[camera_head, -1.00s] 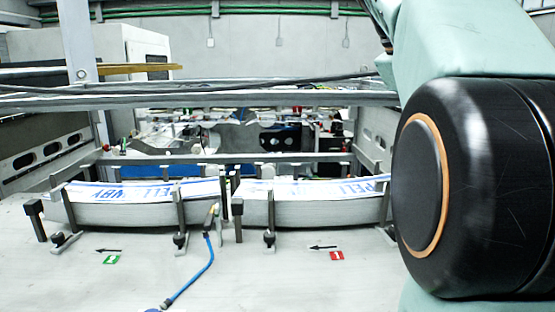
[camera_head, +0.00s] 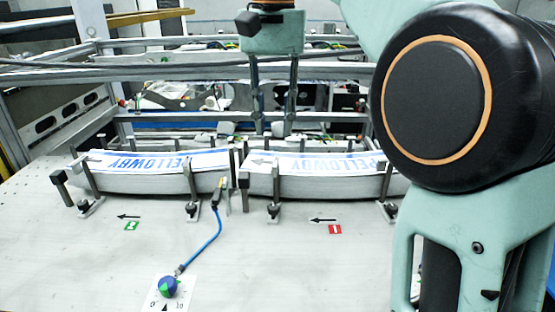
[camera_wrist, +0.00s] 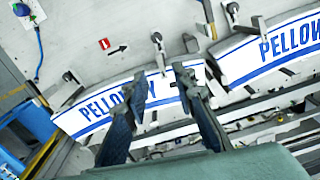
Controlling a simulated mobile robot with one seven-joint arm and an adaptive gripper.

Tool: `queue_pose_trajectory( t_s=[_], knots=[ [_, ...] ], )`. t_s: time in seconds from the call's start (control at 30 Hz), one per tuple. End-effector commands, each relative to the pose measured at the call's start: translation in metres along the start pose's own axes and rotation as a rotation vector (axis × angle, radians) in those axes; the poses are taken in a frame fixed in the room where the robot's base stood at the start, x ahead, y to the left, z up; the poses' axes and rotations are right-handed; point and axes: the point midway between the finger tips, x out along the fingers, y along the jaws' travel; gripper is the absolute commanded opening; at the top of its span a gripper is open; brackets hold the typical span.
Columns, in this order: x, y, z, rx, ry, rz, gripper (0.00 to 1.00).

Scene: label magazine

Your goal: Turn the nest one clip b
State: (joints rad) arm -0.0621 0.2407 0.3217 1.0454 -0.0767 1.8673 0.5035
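Nest one, marked by the red tag (camera_head: 335,229) with a white 1, holds a curved stack of PELLOWBY labels (camera_head: 318,162); the stack also shows in the wrist view (camera_wrist: 100,105). Two clips with dark knobs stand at its front edge: the left clip (camera_head: 273,211) and the right clip (camera_head: 389,210). In the wrist view they are reversed: one clip (camera_wrist: 155,38) near the middle, the other (camera_wrist: 68,77) at left. No letter is readable on either. My gripper (camera_head: 273,132) is open and empty, pointing down above the stack. Its fingers also show apart in the wrist view (camera_wrist: 160,72).
A second label nest (camera_head: 150,165) with a green tag (camera_head: 131,226) stands at left. A blue hose (camera_head: 207,248) runs from between the nests to a blue-green knob (camera_head: 168,287). Metal rails (camera_head: 180,72) cross behind. The front table is mostly clear.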

Motion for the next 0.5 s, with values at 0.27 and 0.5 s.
queue_pose_trajectory(
  t_s=[0.27,0.5],
  knots=[
    [0.05,0.001,0.0,0.0,0.0,0.002,0.25],
    [0.077,0.001,0.0,-0.001,0.001,0.002,0.25]
  ],
)
